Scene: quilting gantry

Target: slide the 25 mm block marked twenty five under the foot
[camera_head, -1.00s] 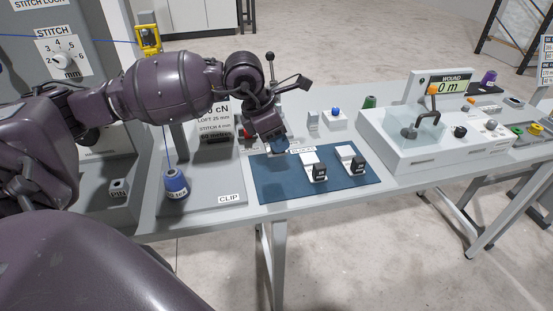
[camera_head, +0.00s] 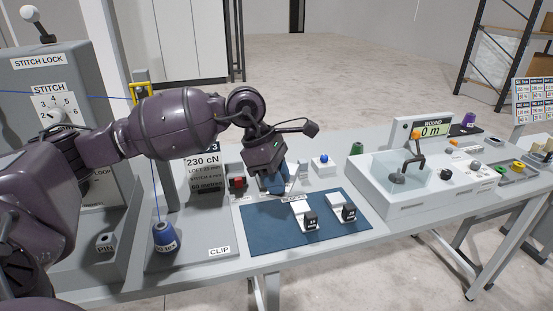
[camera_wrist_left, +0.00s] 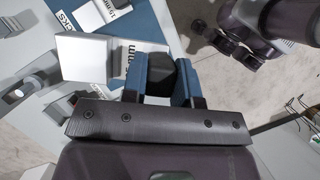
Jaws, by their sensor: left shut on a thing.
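My left gripper (camera_head: 275,183) is above the back edge of the blue mat (camera_head: 262,238). In the left wrist view its blue fingers (camera_wrist_left: 158,84) are shut on the black knob (camera_wrist_left: 162,75) of a block. The held block's white label plate (camera_wrist_left: 132,62) reads partly as "5 mm"; its first digit is hidden. A raised white part (camera_wrist_left: 84,54) stands at its other end. Two other white blocks with black knobs, one at the middle (camera_head: 300,208) and one further right (camera_head: 338,202), stand on the mat. I cannot make out the foot; my left arm covers part of the machine.
A grey machine (camera_head: 50,110) with a stitch dial stands at left. A blue thread cone (camera_head: 164,237) stands on the bench before it. A white winder unit (camera_head: 415,170) with a crank is at right. The mat's front left is clear.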

